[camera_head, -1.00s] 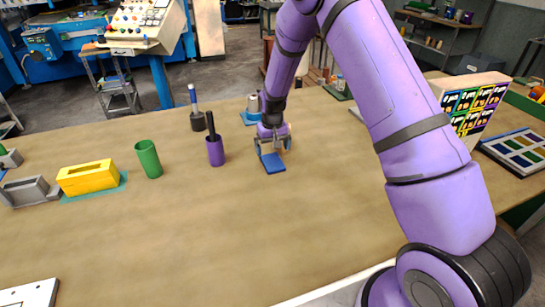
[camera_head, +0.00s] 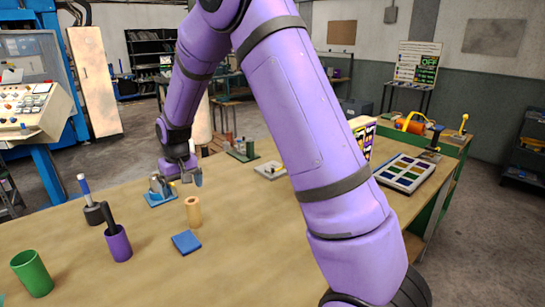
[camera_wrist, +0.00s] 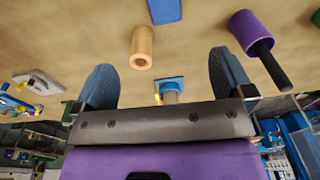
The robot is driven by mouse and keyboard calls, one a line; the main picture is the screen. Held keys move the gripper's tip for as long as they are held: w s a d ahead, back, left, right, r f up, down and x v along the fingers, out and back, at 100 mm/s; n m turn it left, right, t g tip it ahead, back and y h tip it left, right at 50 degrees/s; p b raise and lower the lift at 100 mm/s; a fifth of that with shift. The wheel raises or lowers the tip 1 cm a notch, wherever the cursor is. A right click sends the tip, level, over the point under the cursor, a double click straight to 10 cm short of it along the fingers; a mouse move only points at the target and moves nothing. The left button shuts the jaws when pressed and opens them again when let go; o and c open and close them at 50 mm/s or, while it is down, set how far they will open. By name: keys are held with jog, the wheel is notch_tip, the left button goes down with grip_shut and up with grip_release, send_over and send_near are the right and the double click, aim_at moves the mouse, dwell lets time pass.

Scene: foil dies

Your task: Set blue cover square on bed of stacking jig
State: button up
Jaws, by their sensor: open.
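The blue cover (camera_head: 186,242) is a flat blue square lying on the bench, right of the purple cup. In the wrist view the cover (camera_wrist: 165,10) is cut by the top edge. My gripper (camera_head: 178,179) is open and empty, in the air beyond the cover; both fingers show apart in the wrist view (camera_wrist: 164,80). I cannot tell for sure which fixture is the stacking jig. Candidates are a pale flat plate with small parts on it (camera_head: 268,171) and a green base with upright posts (camera_head: 243,153), both farther back to the right.
A tan wooden cylinder (camera_head: 193,211) stands between cover and gripper. A blue-based grey fixture (camera_head: 159,198) is beside my gripper. The purple cup (camera_head: 119,245) and green cup (camera_head: 32,273) stand left. A tray of coloured squares (camera_head: 405,172) lies far right.

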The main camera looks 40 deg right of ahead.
jog(key=s+d+r+t, duration=0.2)
jog(key=s+r, duration=1.4)
jog(key=r, duration=0.2)
jog(key=s+d+r+t, duration=0.1)
jog(key=s+r, duration=0.1)
jog(key=s, duration=0.8)
jog(key=s+r+t, duration=0.1)
jog(key=s+r, duration=0.1)
jog(key=s, duration=0.8)
jog(key=shift+s+d, duration=0.15)
jog(key=shift+d, duration=0.25)
jog(key=shift+s+f, duration=0.15)
jog(key=shift+s, duration=0.25)
jog(key=g, duration=0.5)
send_over(188, 243)
jog(key=f, duration=3.8)
jog(key=shift+w+d+f, duration=0.2)
jog(key=shift+d+f, duration=0.05)
jog(key=shift+f, duration=0.15)
jog(key=shift+s+a+f, duration=0.1)
jog(key=shift+s+f, duration=0.05)
jog(key=shift+f, duration=1.2)
jog(key=shift+s+a+f, duration=0.1)
jog(key=shift+f, duration=1.2)
